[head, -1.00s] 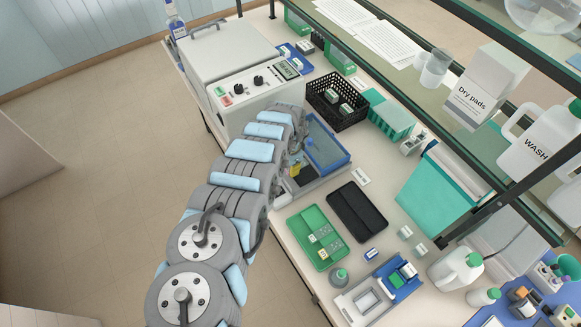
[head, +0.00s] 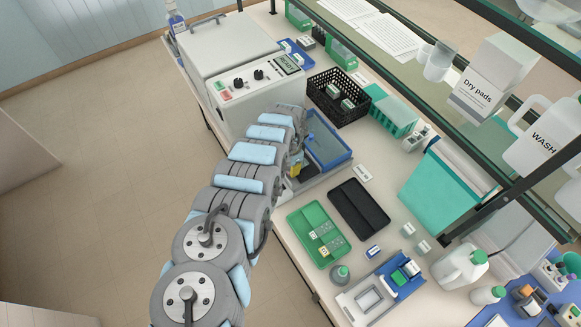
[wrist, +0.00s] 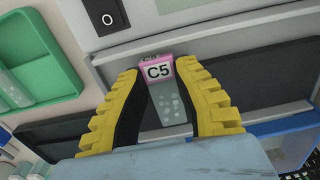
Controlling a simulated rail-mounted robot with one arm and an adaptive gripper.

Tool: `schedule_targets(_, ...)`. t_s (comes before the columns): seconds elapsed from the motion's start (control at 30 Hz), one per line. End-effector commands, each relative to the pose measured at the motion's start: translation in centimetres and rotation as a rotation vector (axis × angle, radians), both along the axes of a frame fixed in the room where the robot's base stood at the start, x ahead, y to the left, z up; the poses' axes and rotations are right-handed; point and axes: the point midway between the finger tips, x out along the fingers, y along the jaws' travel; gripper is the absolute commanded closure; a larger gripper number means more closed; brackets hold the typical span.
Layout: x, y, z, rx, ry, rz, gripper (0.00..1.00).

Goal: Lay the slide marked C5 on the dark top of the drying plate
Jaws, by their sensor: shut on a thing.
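My gripper (wrist: 158,76) has yellow ribbed fingers and is shut on the slide marked C5 (wrist: 168,104). The slide has a pink label end near the fingertips and clear glass with pale spots running back between the fingers. In the head view, my gripper (head: 296,168) is a small yellow patch, mostly hidden by my arm. The drying plate's light grey body (head: 314,183) shows beside it. In the wrist view, its dark top (wrist: 262,76) lies beneath and to both sides of the fingers. I cannot tell whether the slide touches it.
A blue-rimmed tray (head: 328,150) stands close behind the drying plate. A green tray with slides (head: 318,236) and an empty black tray (head: 358,208) are nearer. A white instrument (head: 255,90) stands at the back left. A black switch (wrist: 105,15) is near the fingers.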

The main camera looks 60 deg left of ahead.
Motion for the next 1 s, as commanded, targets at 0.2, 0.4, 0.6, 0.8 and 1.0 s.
schedule_targets(0.2,0.01,0.0,-0.18,0.0,0.0,0.0,1.0)
schedule_targets(0.4,0.0,0.01,-0.34,0.0,0.0,0.0,1.0)
schedule_targets(0.6,-0.01,0.02,-0.45,0.0,0.0,0.001,0.65)
schedule_targets(0.8,0.01,0.01,-0.44,0.0,0.0,0.0,0.48)
schedule_targets(1.0,0.01,0.0,-0.4,0.0,0.0,0.0,0.48)
